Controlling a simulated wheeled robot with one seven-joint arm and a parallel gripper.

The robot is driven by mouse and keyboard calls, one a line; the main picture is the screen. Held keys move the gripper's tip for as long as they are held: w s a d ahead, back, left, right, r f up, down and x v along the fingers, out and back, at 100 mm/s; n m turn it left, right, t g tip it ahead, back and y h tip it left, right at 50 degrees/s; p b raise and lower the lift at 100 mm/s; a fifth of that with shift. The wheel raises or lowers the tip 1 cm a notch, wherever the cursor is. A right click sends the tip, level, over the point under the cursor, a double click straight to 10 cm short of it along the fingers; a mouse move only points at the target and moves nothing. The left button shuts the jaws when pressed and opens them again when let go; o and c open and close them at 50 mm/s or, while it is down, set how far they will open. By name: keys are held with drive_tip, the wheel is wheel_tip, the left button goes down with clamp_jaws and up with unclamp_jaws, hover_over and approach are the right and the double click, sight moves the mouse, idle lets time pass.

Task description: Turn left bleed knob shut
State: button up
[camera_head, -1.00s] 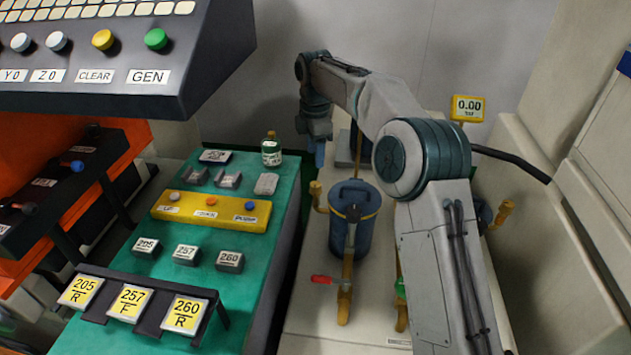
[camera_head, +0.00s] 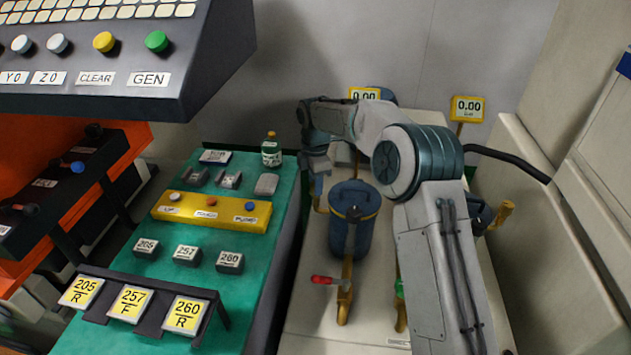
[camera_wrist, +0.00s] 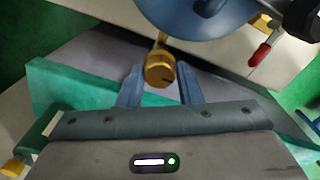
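The left bleed knob is a brass-coloured round knob (camera_wrist: 160,72) with a dark mark on its face, seen in the wrist view. My gripper (camera_wrist: 160,75) is open there, with one blue finger on each side of the knob and a small gap showing on both sides. In the head view my gripper (camera_head: 318,184) hangs at the left side of the blue canister (camera_head: 353,235) and hides most of that knob. The brass pipe (camera_head: 321,208) below the fingers still shows. Another brass knob (camera_head: 503,213) stands to the right, beyond my arm.
A red-handled lever (camera_head: 325,280) sits in front of the canister. Yellow displays reading 0.00 stand behind (camera_head: 365,94) and at right (camera_head: 468,108). A green bench (camera_head: 255,295) with a yellow button box (camera_head: 210,212) and a bottle (camera_head: 271,150) lies left.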

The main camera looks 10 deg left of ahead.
drive_tip(key=c, duration=0.4)
drive_tip(key=shift+c, duration=0.2)
drive_tip(key=shift+m, duration=0.3)
drive_tip(key=m, duration=0.2)
drive_tip(key=shift+m+p, duration=0.3)
drive_tip(key=shift+m, duration=0.1)
drive_tip(key=m, duration=0.4)
drive_tip(key=shift+m, duration=0.3)
drive_tip(key=m, duration=0.5)
drive_tip(key=shift+r+m, duration=0.1)
drive_tip(key=shift+m, duration=2.3)
drive_tip(key=shift+w, duration=0.1)
